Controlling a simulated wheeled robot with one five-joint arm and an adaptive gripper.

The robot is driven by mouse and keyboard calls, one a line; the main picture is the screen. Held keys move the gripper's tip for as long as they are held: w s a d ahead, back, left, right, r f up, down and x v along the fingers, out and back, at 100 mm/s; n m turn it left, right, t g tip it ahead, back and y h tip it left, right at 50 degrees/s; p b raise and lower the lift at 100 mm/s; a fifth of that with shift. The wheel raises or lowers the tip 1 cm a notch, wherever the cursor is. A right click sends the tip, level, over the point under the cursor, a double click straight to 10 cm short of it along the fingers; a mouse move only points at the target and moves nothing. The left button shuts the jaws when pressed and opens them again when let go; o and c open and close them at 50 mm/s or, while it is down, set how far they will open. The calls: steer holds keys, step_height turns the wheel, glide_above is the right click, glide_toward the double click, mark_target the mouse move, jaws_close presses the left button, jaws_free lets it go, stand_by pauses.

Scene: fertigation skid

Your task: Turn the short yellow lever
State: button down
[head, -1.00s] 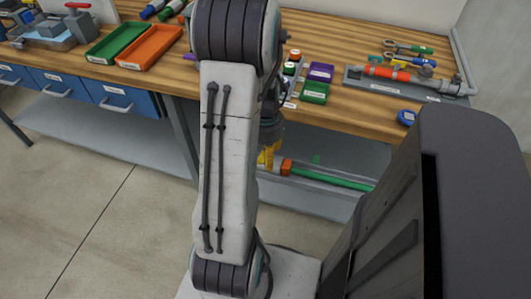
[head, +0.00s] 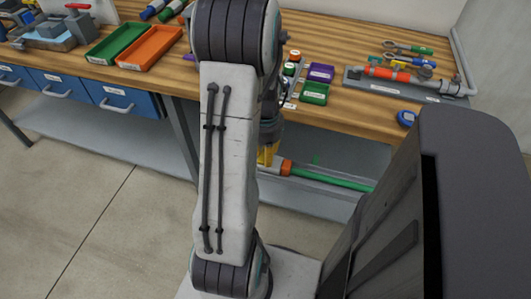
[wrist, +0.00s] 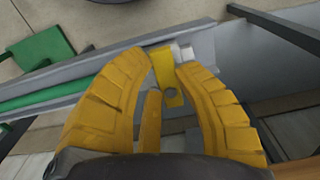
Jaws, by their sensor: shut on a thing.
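The short yellow lever (wrist: 164,70) is a flat yellow bar with a dark bolt or hole near its lower end, seen in the wrist view. My gripper (wrist: 167,62) has thick ribbed yellow fingers, one on each side of the lever, shut on it near the tips. In the head view my gripper (head: 267,155) shows only as a small yellow patch below the bench edge. My own arm hides the lever there.
A green pipe (head: 335,179) with an orange fitting (head: 286,167) runs below the bench top. A green plate-like piece (wrist: 40,52) lies left of my gripper in the wrist view. The wooden bench (head: 345,105) overhangs behind, with trays and tools on it.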

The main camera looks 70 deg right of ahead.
steer(key=shift+w+m, duration=0.1)
steer(key=shift+m, duration=0.2)
steer(key=m, duration=0.3)
steer(key=shift+w+f+m+b, duration=0.1)
steer(key=shift+w+m+b, duration=0.2)
steer(key=shift+m, duration=0.1)
steer(key=m, duration=0.4)
steer(key=shift+w+m, duration=0.3)
steer(key=shift+w, duration=0.1)
steer(key=m, duration=0.4)
steer(key=shift+w+d+b, duration=0.25)
steer(key=shift+w+b, duration=0.05)
steer(key=shift+w+d+m, duration=0.1)
steer(key=shift+d+m, duration=0.05)
steer(key=shift+m, duration=1.05)
steer(key=shift+w+d+m, duration=0.1)
steer(key=shift+d+m, duration=0.05)
steer(key=shift+m, duration=1.05)
steer(key=c, duration=0.9)
jaws_free()
steer(key=shift+d, duration=0.1)
